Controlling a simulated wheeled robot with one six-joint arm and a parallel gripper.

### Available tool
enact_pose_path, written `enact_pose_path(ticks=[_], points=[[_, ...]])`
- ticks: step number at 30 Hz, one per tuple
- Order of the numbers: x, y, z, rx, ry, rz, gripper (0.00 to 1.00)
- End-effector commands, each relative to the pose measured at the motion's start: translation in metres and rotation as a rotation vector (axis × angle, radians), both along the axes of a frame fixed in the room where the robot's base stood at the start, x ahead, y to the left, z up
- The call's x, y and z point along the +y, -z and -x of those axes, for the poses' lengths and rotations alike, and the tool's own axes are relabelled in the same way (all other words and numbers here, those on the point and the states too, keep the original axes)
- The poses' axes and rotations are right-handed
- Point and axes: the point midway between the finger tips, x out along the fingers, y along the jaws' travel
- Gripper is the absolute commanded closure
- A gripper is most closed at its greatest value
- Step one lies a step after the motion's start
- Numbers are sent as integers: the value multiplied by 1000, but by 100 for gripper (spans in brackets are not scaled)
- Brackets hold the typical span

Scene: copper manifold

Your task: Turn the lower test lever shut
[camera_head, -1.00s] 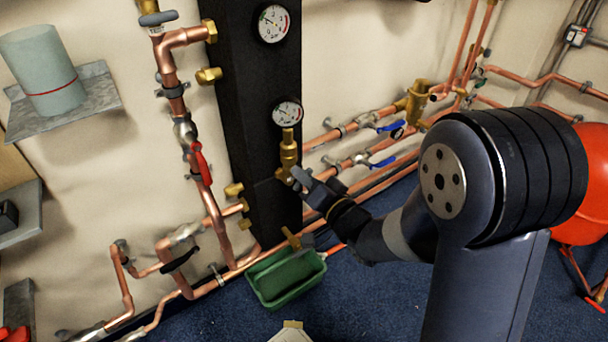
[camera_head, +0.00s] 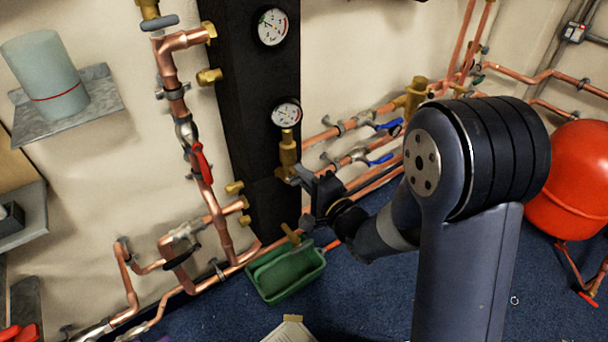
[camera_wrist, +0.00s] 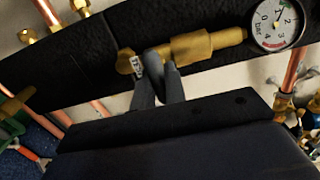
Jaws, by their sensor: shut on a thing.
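The lower test lever sits on the brass test valve (camera_head: 287,152) under the lower pressure gauge (camera_head: 286,113) on the black board. In the head view my gripper (camera_head: 298,175) reaches the valve from the lower right. The lever's exact angle cannot be told.
A red-handled valve (camera_head: 201,163) is on the copper pipe to the left. A green tray (camera_head: 287,274) lies on the blue floor below. Blue-handled valves (camera_head: 382,158) are behind my arm, and a red tank (camera_head: 572,185) is at right. Brass stubs protrude left of the gripper.

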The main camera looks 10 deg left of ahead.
Motion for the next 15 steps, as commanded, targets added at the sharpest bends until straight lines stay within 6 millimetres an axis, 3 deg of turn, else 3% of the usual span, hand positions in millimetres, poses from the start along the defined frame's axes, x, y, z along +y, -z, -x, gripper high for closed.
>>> enact_pose_path(ticks=[15], points=[[0, 1, 0, 33, 1, -27, 100]])
